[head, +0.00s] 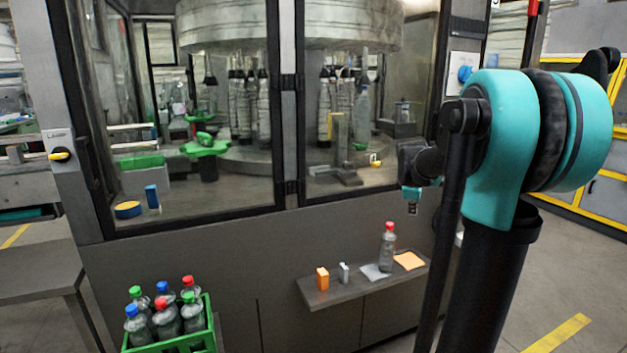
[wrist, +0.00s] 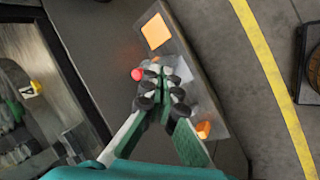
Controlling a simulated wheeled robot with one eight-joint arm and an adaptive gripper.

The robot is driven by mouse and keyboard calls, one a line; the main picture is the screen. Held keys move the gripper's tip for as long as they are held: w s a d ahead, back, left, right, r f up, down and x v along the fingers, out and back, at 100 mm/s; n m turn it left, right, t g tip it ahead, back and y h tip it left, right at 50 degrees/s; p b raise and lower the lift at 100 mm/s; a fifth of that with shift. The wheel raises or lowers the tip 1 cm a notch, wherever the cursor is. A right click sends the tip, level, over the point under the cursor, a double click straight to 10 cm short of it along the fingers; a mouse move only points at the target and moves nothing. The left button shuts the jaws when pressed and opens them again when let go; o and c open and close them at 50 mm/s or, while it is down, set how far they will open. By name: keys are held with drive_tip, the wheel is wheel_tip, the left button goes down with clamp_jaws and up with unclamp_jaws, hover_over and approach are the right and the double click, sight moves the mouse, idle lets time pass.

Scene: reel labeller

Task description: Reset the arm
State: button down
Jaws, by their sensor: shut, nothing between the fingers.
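My teal and black arm stands at the right of the head view. My gripper (head: 412,207) hangs in front of the machine, above and to the right of the bottle on the shelf. In the wrist view its fingers (wrist: 164,78) are shut with nothing between them. Below it is a grey shelf (head: 337,290). A clear bottle with a red cap (head: 388,247) stands upright on it; in the wrist view only its red cap (wrist: 138,74) shows clearly beside the fingertips.
The shelf also holds an orange block (head: 322,279), a small grey block (head: 344,272), a grey sheet (head: 375,272) and an orange sheet (head: 409,261). A green crate (head: 211,322) with several capped bottles stands at lower left. The glazed machine (head: 230,232) fills the middle.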

drive_tip(key=s+a+f+m+y, duration=0.1)
drive_tip(key=s+a+f+m, duration=0.3)
drive_tip(key=s, duration=0.6)
drive_tip(key=s+a+f+m+g+y, duration=0.1)
drive_tip(key=s+a+f+m, duration=0.3)
drive_tip(key=s+f, duration=0.5)
drive_tip(key=s+a+f+m+y, duration=0.1)
drive_tip(key=s+a+f+m, duration=0.3)
drive_tip(key=s, duration=0.7)
wheel_tip(320, 180, down, 2)
drive_tip(key=shift+s+a+f+m, duration=0.25)
drive_tip(key=shift+a+m, duration=0.15)
drive_tip(key=shift+a, duration=0.25)
drive_tip(key=c, duration=2.2)
unclamp_jaws()
